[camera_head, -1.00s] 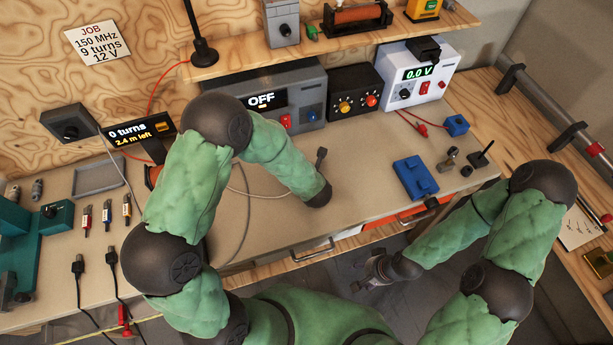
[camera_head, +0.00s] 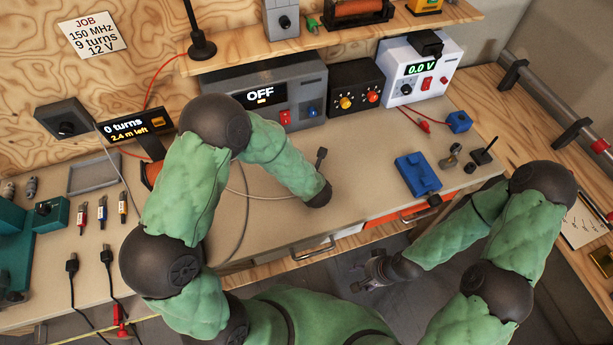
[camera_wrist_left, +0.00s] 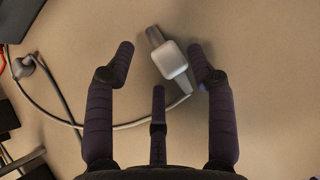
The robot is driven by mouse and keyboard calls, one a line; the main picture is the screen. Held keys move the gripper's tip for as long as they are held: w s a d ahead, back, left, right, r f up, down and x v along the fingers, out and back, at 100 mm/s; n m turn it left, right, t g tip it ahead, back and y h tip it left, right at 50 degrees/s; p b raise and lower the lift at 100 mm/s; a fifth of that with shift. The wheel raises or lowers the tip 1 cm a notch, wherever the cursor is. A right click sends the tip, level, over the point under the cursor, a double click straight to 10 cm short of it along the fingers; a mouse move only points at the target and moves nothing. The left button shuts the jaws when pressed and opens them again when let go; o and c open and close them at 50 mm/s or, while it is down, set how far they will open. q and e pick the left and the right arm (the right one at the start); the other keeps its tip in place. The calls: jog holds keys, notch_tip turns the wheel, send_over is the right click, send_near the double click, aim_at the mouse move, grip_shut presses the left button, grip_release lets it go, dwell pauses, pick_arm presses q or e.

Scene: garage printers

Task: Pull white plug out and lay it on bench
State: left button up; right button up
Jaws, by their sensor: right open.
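The white plug (camera_wrist_left: 172,60) shows in the left wrist view as a pale block with a grey part (camera_wrist_left: 154,37) beyond it. A pale cable runs from its near side. Whether the plug sits in that grey part is unclear. My left gripper (camera_wrist_left: 161,49) is open above the bench (camera_wrist_left: 260,90), its fingers on either side of the plug. The right-hand finger is close to the block; contact cannot be told. My right gripper (camera_head: 372,275) is open and empty, low in front of the bench.
A grey plug (camera_wrist_left: 24,66) with its cable lies left in the wrist view. A grey supply marked OFF (camera_head: 262,95) and a white supply (camera_head: 416,75) stand behind. A blue block (camera_head: 417,175) is at right. The bench between that block and my left wrist is clear.

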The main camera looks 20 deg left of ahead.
pick_arm(q)
jog(key=shift+r, duration=0.1)
jog(key=v, duration=1.1)
jog(key=shift+s+r, duration=0.25)
jog(key=shift+s, duration=0.1)
jog(key=shift+d, duration=0.1)
